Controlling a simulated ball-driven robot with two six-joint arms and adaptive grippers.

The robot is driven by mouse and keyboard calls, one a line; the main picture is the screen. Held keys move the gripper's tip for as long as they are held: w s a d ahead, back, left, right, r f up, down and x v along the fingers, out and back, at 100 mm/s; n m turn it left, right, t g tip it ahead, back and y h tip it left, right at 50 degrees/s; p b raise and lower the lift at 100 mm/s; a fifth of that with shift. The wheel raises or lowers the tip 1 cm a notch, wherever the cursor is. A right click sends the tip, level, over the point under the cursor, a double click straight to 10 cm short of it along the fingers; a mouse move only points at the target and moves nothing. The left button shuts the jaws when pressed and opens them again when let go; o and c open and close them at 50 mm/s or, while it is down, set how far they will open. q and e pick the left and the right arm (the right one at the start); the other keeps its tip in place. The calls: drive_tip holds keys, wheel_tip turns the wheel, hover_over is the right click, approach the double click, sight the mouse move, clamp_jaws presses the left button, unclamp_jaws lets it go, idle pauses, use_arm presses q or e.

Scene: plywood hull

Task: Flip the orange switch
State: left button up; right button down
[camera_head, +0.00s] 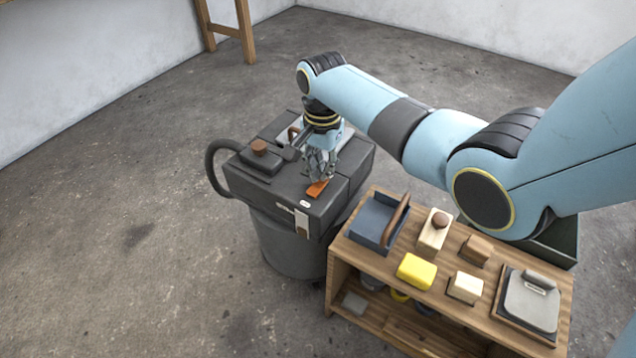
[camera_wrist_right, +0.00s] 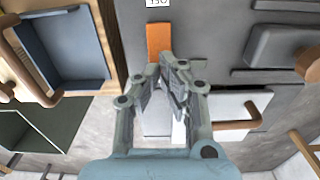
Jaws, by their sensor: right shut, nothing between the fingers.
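The orange switch (camera_head: 317,188) is a small flat rocker on top of a dark grey machine (camera_head: 345,187), near its front edge. It also shows in the right wrist view (camera_wrist_right: 158,40) at the upper middle, just beyond the fingertips. My right gripper (camera_head: 319,178) is shut and empty, pointing down at the machine top right beside the switch. In the right wrist view its fingertips (camera_wrist_right: 167,60) come together at the lower end of the switch; I cannot tell whether they touch it. My left gripper is not in view.
A wooden shelf cart (camera_head: 338,268) stands right of the machine. It holds a blue-grey tray (camera_head: 366,222), a yellow block (camera_head: 416,270), several wooden blocks and a grey lidded board (camera_head: 530,302). A hose (camera_head: 212,165) curves off the machine's left side. Concrete floor lies open at left.

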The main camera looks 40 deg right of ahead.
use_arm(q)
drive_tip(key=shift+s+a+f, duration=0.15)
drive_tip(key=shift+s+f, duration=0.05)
use_arm(e)
drive_tip(key=shift+f, duration=0.45)
use_arm(q)
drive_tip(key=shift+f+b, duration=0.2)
drive_tip(key=shift+b, duration=0.2)
use_arm(e)
drive_tip(key=shift+f, duration=0.35)
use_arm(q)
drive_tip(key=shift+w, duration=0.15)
use_arm(e)
drive_tip(key=shift+s, duration=0.1)
wheel_tip(320, 180, up, 3)
drive_tip(key=p, duration=0.3)
wheel_tip(320, 180, up, 4)
drive_tip(key=p, duration=0.4)
drive_tip(key=shift+r+p, duration=0.15)
drive_tip(key=shift+p, duration=0.2)
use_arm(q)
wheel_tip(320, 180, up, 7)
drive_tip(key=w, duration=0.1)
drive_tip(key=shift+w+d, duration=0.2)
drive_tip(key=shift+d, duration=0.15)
